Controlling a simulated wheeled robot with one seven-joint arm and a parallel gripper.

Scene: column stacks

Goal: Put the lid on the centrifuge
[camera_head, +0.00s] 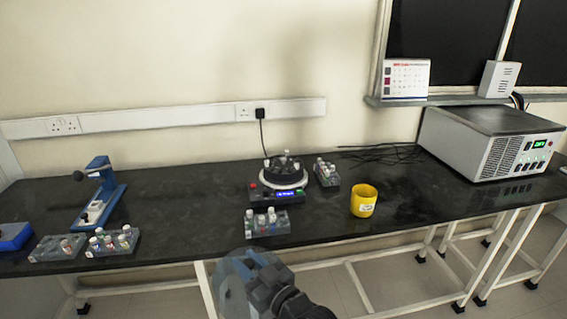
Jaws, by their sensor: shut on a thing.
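The centrifuge (279,189) stands on the black bench, left of a yellow cup. Its dark rotor (284,173) is uncovered, with several tubes standing up in it, and its blue display is lit. My gripper (256,277) is in front of the bench's front edge, low in the middle of the view. It is shut on the clear, round lid (232,286), which appears tilted on edge, apart from the centrifuge. My arm hides part of the lid, and the fingertips are hard to make out.
A tube rack (267,223) stands in front of the centrifuge and another (327,173) at its right. The yellow cup (363,201) is further right. More racks (112,242) and a blue press-like device (98,195) are at left. A power supply (489,145) is at far right.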

